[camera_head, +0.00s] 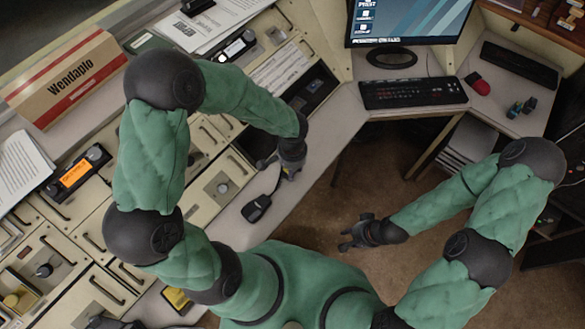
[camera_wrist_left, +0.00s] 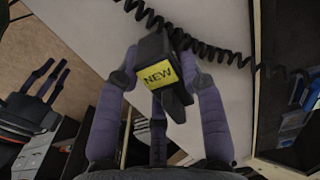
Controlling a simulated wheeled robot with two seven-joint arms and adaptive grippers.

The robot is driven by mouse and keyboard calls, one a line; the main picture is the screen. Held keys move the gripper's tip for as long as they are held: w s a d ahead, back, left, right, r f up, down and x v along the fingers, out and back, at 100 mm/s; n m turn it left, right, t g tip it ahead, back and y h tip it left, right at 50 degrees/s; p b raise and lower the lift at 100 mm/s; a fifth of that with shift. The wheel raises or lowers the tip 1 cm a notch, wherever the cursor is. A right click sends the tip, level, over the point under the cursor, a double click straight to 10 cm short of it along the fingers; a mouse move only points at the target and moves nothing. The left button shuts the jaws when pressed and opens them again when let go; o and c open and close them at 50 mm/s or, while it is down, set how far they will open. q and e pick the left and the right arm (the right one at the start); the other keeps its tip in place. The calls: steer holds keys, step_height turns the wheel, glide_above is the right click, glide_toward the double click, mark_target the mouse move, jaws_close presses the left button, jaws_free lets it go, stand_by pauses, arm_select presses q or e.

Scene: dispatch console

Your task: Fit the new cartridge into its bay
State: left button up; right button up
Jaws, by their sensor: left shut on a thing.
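The new cartridge is a black block with a yellow label reading NEW (camera_wrist_left: 158,77); it shows in the left wrist view between my left gripper's fingers (camera_wrist_left: 160,85). In the head view my left gripper (camera_head: 286,165) is beside the console's edge, above the light desk strip, and the cartridge is hidden or too small to make out. A dark recess in the console (camera_head: 312,92) lies up and right of that gripper; I cannot tell if it is the cartridge's bay. My right gripper (camera_head: 352,236) is open and empty over the floor.
A yellow-labelled item (camera_head: 177,298) is at lower left. A keyboard (camera_head: 413,93) and monitor (camera_head: 408,22) stand at the back.

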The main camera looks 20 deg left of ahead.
arm_select(q)
steer(key=shift+f, duration=0.15)
steer(key=o, duration=1.3)
steer(key=shift+c, duration=0.2)
